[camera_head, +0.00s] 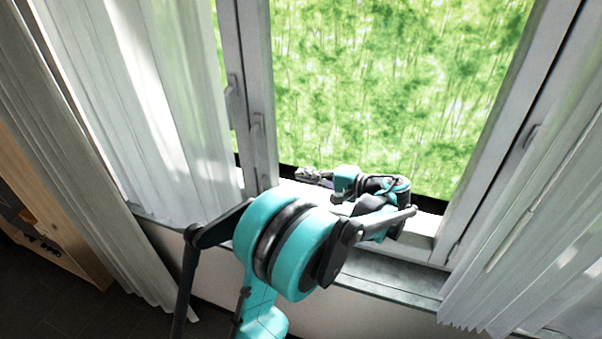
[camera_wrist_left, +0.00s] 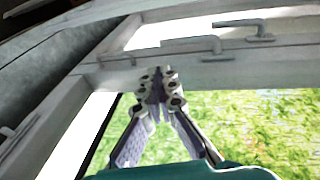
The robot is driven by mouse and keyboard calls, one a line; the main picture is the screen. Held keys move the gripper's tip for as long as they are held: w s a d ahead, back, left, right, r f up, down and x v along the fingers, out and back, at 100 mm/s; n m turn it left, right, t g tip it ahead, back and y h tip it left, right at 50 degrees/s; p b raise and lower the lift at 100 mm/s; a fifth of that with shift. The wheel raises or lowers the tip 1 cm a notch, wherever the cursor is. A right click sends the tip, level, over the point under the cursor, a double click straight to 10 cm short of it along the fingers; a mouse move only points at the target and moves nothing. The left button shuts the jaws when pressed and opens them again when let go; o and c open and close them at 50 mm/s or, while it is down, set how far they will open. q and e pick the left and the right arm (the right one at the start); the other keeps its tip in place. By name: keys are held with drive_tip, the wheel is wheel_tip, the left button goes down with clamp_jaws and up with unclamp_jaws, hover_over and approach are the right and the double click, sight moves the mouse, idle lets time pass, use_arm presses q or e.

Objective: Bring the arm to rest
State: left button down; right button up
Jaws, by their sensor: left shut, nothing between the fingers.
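My left arm reaches forward in the head view, with its teal and black links in front of the window. My left gripper (camera_head: 312,175) is at the far end of the arm, small, by the window frame's lower part. In the left wrist view the left gripper (camera_wrist_left: 158,88) shows close up, its two fingers meeting at the tips with nothing between them. Behind the fingers are the light window frame and green foliage. My right gripper shows in neither view.
The window frame (camera_head: 259,100) has handles on its left post (camera_head: 257,135). A grey sill (camera_head: 385,284) runs below it. White curtains hang at left (camera_head: 150,110) and right (camera_head: 530,240). A wooden cabinet (camera_head: 45,215) stands at far left.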

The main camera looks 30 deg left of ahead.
use_arm(q)
drive_tip(key=shift+d, duration=0.1)
idle(0.3)
drive_tip(key=s+d+f+m+t+h+b, duration=0.1)
drive_tip(key=s+d+f+t+h+b, duration=0.6)
drive_tip(key=s+d+f+h, duration=0.8)
drive_tip(key=s+d+f+b, duration=0.1)
drive_tip(key=s+d+f, duration=0.1)
drive_tip(key=s+d, duration=0.1)
drive_tip(key=shift+s+d+f+t+h+b, duration=0.2)
drive_tip(key=shift+s+t+h+b, duration=0.15)
drive_tip(key=shift+s, duration=0.2)
